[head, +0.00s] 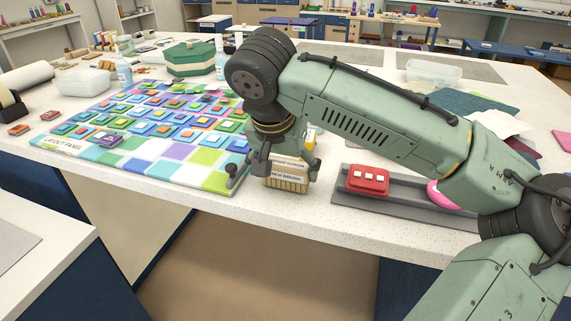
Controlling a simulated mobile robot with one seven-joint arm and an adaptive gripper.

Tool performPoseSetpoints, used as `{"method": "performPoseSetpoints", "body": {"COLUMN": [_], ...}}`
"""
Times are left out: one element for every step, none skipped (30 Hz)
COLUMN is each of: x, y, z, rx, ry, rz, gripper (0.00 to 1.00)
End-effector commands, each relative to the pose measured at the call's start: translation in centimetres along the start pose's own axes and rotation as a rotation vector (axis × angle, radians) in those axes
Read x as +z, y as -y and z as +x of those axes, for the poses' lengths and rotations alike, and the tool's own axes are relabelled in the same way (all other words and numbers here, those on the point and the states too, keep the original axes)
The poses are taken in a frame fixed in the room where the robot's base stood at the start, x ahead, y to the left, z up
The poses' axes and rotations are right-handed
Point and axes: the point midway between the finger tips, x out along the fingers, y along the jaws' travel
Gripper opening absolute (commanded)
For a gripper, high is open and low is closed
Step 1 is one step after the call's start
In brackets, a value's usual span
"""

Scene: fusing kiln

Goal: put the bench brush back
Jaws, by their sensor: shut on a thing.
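The bench brush (287,176) is a tan block with a lettered label and a pale, bristle-like lower part. It shows in the head view near the front edge of the white worktop, right of the layout panel. My gripper (284,164) points down from above and is shut on the brush, with its fingers at the sides. The upper part of the brush is partly hidden by the gripper. I cannot tell whether its underside touches the worktop.
The layout panel (187,178) with many coloured glass tiles lies to the left. A grey tray (348,192) with a red block (367,179) and a pink thing lies to the right, partly under my arm. A green lidded box (190,60) stands behind. A narrow strip of worktop is clear in front.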

Motion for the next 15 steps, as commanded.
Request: {"method": "performPoseSetpoints", "body": {"x": [0.08, 0.10, 0.10, 0.10, 0.10, 0.10, 0.10, 0.13, 0.19, 0.25, 0.29, 0.34, 0.28, 0.27, 0.26], "y": [-0.04, -0.02, 0.00, 0.00, 0.00, 0.00, 0.00, 0.01, 0.01, 0.01, 0.02, 0.02, 0.01, 0.01, 0.01], "z": [0.16, 0.21, 0.21, 0.20, 0.20, 0.19, 0.21, 0.27, 0.40, 0.51, 0.61, 0.71, 0.57, 0.55, 0.55], "rx": [0.000, 0.000, -0.001, -0.001, -0.001, -0.001, -0.001, -0.001, -0.001, -0.001, -0.001, -0.001, -0.001, -0.001, -0.001], "ry": [0.000, 0.000, 0.000, 0.000, 0.000, 0.000, 0.000, 0.000, 0.000, 0.000, 0.001, 0.001, 0.000, 0.000, 0.000], "rz": [0.000, 0.000, 0.000, 0.000, 0.000, 0.000, 0.000, 0.000, 0.000, 0.000, 0.000, 0.000, 0.000, 0.000, 0.000], "gripper": [0.52, 0.52, 0.52, 0.52, 0.52, 0.52, 0.52, 0.52, 0.52, 0.52, 0.52, 0.52, 0.80, 0.82, 0.84]}}
